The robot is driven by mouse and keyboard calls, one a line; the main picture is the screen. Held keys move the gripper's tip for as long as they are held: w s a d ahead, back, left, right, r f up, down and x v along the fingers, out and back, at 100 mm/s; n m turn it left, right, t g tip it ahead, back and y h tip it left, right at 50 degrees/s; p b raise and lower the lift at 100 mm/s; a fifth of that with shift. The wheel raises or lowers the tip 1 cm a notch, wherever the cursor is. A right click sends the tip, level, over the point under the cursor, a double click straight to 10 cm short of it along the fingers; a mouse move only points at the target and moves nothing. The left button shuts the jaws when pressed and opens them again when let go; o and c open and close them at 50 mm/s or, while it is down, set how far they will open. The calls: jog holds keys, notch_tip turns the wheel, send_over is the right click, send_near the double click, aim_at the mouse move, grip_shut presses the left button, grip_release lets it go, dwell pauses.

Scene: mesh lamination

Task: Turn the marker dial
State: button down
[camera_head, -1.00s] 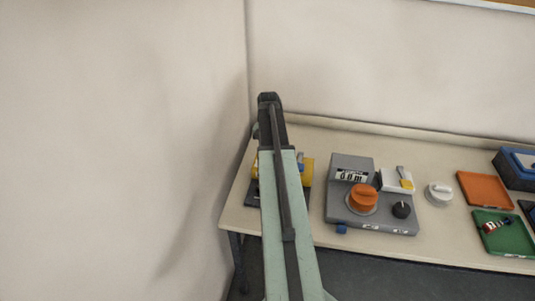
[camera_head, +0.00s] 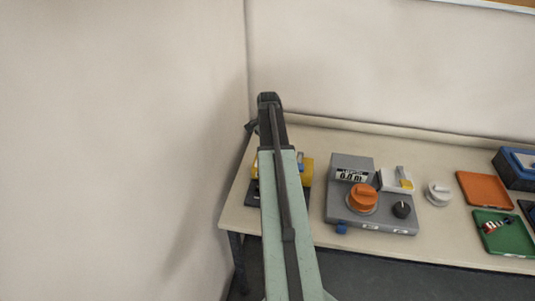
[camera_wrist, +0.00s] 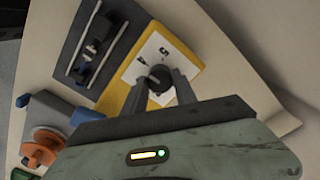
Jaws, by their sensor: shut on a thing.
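The marker dial (camera_wrist: 159,78) is a small dark round knob on a white plate (camera_wrist: 150,57) with dark marks, set on a yellow device. In the wrist view my gripper (camera_wrist: 161,79) has one finger at each side of the dial and is shut on it. The yellow device (camera_head: 307,170) shows only in part in the head view, because my arm covers most of it. The dial and my fingertips are hidden there.
A grey machine (camera_head: 350,220) with an orange knob (camera_head: 363,197) and a black knob (camera_head: 401,209) stands to the right. Beyond it are a white round part (camera_head: 438,193), an orange tray (camera_head: 483,188) and a green tray (camera_head: 510,242). A wall stands close at left.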

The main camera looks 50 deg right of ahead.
jog(key=shift+s, duration=0.2)
jog(key=c, duration=1)
grip_release()
jog(key=shift+r, duration=0.1)
jog(key=shift+w+r+p, duration=0.1)
jog(key=shift+r+p, duration=0.25)
jog(key=shift+p, duration=0.1)
notch_tip(320, 180, up, 7)
jog(key=p, duration=0.7)
jog(key=shift+r, duration=0.1)
jog(key=shift+f, duration=0.2)
